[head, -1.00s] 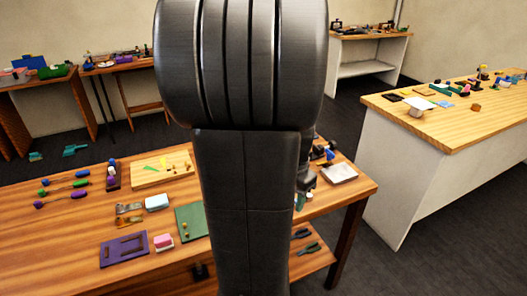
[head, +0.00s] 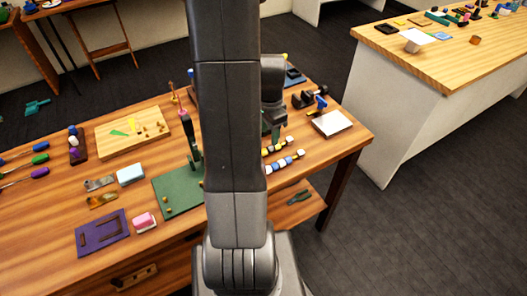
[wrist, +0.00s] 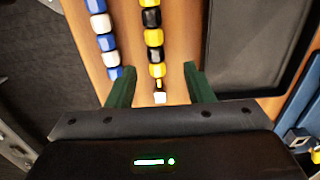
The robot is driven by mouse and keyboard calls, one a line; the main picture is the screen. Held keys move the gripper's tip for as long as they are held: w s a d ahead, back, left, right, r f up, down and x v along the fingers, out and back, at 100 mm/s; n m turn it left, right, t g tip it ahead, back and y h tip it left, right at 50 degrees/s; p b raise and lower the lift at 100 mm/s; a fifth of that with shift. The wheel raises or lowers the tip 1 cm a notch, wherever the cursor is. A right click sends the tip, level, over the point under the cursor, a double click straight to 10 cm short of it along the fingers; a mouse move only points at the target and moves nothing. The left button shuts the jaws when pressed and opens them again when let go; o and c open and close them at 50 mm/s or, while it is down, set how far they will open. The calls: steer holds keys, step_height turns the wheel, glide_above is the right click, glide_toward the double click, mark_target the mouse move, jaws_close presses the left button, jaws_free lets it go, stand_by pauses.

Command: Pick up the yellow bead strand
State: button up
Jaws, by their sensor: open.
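The yellow bead strand (wrist: 153,42), yellow and black beads with a whitish end piece, lies on the wooden table. In the wrist view its near end lies between the two green fingers of my gripper (wrist: 158,78), which is open with a gap on each side. In the head view the strand (head: 275,146) shows just right of my arm, partly hidden by it, below my gripper (head: 273,133). I cannot tell the exact height of the fingers above it.
A blue and white bead strand (wrist: 103,36) lies close to the left finger in the wrist view. A dark tray (wrist: 250,45) is to the right.

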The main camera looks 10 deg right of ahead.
steer(key=shift+s+a+f, duration=0.1)
steer(key=shift+s+f, duration=0.05)
steer(key=shift+f, duration=0.85)
steer(key=shift+s+a+f, duration=0.1)
steer(key=shift+f, duration=0.9)
steer(key=shift+s+a+f, duration=0.1)
steer(key=shift+s+f, duration=0.05)
steer(key=shift+f, duration=0.85)
jaws_close()
